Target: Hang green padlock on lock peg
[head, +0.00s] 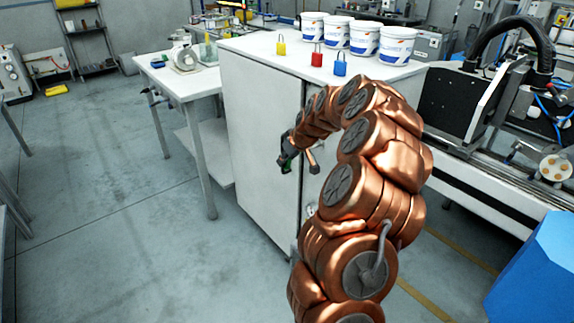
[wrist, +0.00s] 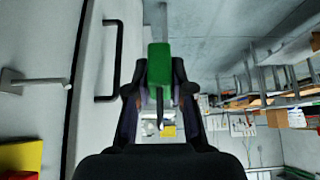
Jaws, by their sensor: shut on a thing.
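The green padlock (wrist: 158,65) is held between the two fingers of my gripper (wrist: 158,88) in the wrist view. In the head view only a bit of green (head: 285,166) shows at my gripper (head: 288,155), beside the front of the white cabinet (head: 258,110). A metal peg (wrist: 40,81) on a plate sticks out from a white surface at the left of the wrist view. The padlock is apart from this peg, to its right. I cannot make out the peg in the head view, where my arm covers part of the cabinet front.
A black handle (wrist: 109,60) stands out from the white surface between peg and padlock. Yellow (head: 281,48), red (head: 316,58) and blue (head: 340,68) padlocks stand on the cabinet top, before several white tubs (head: 363,38).

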